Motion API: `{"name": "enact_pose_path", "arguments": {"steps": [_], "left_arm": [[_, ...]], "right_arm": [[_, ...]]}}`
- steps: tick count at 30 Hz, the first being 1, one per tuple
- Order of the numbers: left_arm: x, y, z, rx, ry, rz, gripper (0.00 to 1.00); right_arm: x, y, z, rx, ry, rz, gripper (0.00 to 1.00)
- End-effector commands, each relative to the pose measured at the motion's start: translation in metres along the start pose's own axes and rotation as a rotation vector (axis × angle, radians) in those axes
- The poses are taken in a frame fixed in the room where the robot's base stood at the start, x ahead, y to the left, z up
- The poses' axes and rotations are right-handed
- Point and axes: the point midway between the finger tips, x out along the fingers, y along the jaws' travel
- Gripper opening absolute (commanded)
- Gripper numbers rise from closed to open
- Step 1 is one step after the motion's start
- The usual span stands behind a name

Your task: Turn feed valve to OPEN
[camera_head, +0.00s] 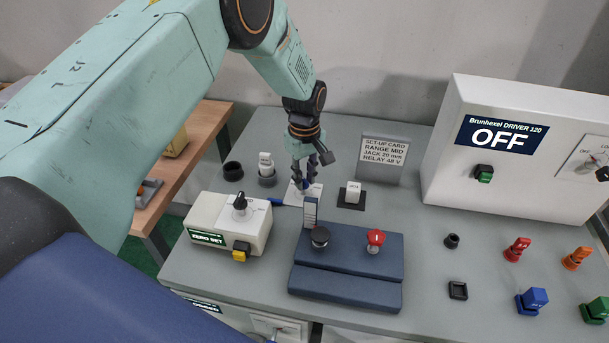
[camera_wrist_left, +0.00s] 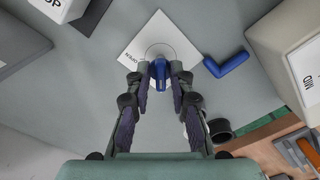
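The feed valve shows in the left wrist view as a blue knob (camera_wrist_left: 160,74) on a white plate (camera_wrist_left: 150,35) with dark lettering that seems to read OPEN. In the head view the plate (camera_head: 312,196) lies on the grey bench, and the knob is mostly hidden by my left gripper (camera_head: 306,183). My left gripper points down over the plate. In the left wrist view its two fingers (camera_wrist_left: 158,84) are apart, one on each side of the knob. I cannot tell whether they touch it. My right gripper is not in view.
A blue bent pipe (camera_wrist_left: 228,64) lies beside the plate. The ZERO SET box (camera_head: 218,226) stands left, the dark blue block (camera_head: 345,288) in front, a white switch (camera_head: 353,192) and the set-up card (camera_head: 384,158) right. The OFF driver cabinet (camera_head: 520,165) stands far right.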

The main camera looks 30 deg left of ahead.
Motion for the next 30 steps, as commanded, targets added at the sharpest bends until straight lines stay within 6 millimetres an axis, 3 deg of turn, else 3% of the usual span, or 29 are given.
{"name": "enact_pose_path", "arguments": {"steps": [6, 20, 30], "left_arm": [[-0.0003, 0.0003, 0.0003, 0.000, 0.000, 0.001, 0.00], [-0.0009, 0.0001, -0.0003, 0.019, 0.001, 0.001, 0.00], [-0.0011, -0.0011, -0.0010, 0.208, 0.003, 0.002, 0.00]], "right_arm": [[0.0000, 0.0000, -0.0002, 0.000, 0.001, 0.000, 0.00], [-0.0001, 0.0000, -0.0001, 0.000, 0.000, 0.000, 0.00], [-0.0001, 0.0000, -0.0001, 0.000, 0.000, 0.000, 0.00]]}}
